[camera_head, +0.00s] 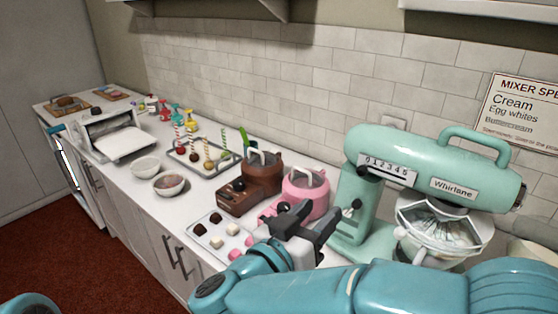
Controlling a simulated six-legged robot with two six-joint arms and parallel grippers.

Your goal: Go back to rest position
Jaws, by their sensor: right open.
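My right gripper (311,218) shows at the lower middle, with dark jaws on a pale body at the end of a teal arm. Its jaws are open and I see nothing held between them. It is in front of the pink melting pot (306,196) and left of the mint stand mixer (430,170), above the counter's front part. My left gripper is not in view; only a bit of teal shows at the bottom left corner.
A tray of dark and white pieces (214,219) lies left of the gripper. A brown pot (262,178), two bowls (169,184) and a rack of pops (209,168) stand farther left. The tiled wall (300,80) closes off the back.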

